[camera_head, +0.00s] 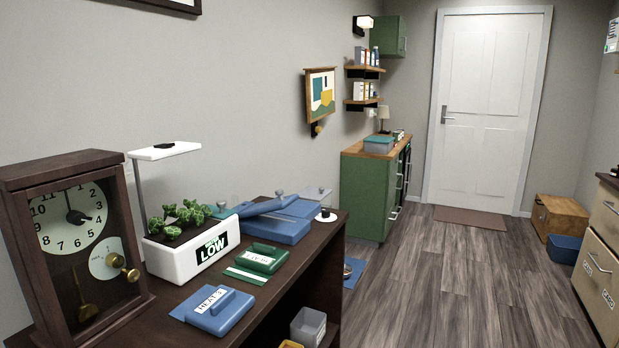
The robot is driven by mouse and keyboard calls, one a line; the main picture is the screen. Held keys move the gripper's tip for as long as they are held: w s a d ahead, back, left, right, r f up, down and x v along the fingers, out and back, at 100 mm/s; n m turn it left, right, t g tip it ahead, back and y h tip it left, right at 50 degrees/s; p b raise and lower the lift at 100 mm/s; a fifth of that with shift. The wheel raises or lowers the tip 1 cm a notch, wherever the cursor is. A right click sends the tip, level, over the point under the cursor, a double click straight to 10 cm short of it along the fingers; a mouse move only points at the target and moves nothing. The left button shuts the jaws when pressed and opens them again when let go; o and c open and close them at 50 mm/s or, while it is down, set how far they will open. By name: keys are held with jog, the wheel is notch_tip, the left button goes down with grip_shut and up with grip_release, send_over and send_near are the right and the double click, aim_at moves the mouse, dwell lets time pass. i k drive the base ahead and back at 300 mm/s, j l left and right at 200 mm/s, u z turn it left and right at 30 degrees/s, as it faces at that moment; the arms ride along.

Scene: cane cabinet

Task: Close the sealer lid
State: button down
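A blue device (220,311) with a white label, seemingly beginning "HEAT S", lies near the front edge of a dark wooden cabinet top (190,283). It has a raised blue bar on top and a thin blue flap at its left; I cannot tell how its lid stands. Behind it is a similar green device (259,257) with a white label and a green-and-white strip in front. Farther back is a larger blue device (275,230) with a long, slightly tilted blue arm. My gripper is not in view.
A dark wooden clock (75,235) and a white planter (187,261) marked "LOW", with a lamp arm above, stand at the left. A grey bin (308,327) is below the cabinet top. A green cabinet (365,195) stands farther back. The wooden floor (450,280) at right is mostly clear.

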aim_at(281, 202)
jog(key=i+l+z, duration=0.15)
jog(key=i+l, duration=0.75)
jog(key=i+j, duration=0.3)
jog(key=i, duration=0.25)
jog(key=i+j, duration=0.3)
jog(key=i, duration=0.2)
